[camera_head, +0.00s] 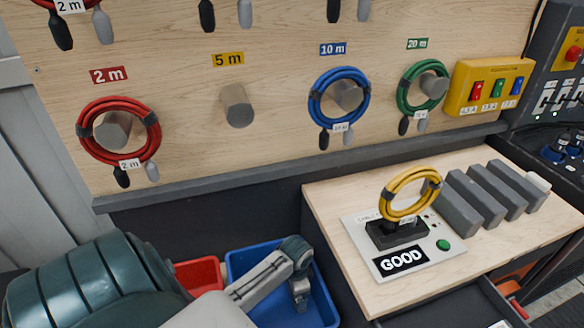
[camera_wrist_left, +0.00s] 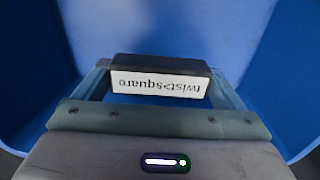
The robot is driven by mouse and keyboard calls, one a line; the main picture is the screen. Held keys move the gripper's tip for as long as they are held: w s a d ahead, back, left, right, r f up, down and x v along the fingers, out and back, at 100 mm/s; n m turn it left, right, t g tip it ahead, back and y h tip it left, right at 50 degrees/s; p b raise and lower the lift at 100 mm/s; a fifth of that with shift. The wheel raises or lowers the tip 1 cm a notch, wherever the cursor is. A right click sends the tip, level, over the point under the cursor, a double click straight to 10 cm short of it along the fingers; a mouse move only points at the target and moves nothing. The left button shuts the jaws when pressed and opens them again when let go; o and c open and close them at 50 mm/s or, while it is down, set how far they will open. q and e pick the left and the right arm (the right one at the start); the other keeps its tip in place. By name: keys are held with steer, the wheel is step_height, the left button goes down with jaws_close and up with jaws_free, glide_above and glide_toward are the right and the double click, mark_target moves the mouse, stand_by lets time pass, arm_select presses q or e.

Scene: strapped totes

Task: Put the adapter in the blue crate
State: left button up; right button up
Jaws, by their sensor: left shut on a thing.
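The adapter (camera_wrist_left: 160,68) is a small dark block with a white label reading "twist>square", upside down in the left wrist view. My left gripper (camera_wrist_left: 160,88) is shut on it, with one finger at each end. In the head view the left gripper (camera_head: 300,294) reaches down inside the blue crate (camera_head: 322,306). Blue walls (camera_wrist_left: 160,25) surround the adapter in the wrist view. Whether the adapter touches the crate floor I cannot tell. The adapter is not clearly visible in the head view. My right gripper is not in view.
A red crate (camera_head: 199,274) stands left of the blue one, partly behind my arm. A wooden bench (camera_head: 335,205) at right holds a test box (camera_head: 400,262) showing "GOOD" with a yellow coil on it. Cable coils hang on the board (camera_head: 180,50) behind.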

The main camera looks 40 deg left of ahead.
arm_select(q)
steer(key=shift+f, duration=2.6)
steer(key=shift+f, duration=0.35)
steer(key=shift+f, duration=0.25)
steer(key=o, duration=0.9)
steer(key=shift+c, duration=0.2)
step_height(320, 180, up, 13)
steer(key=shift+r, duration=0.1)
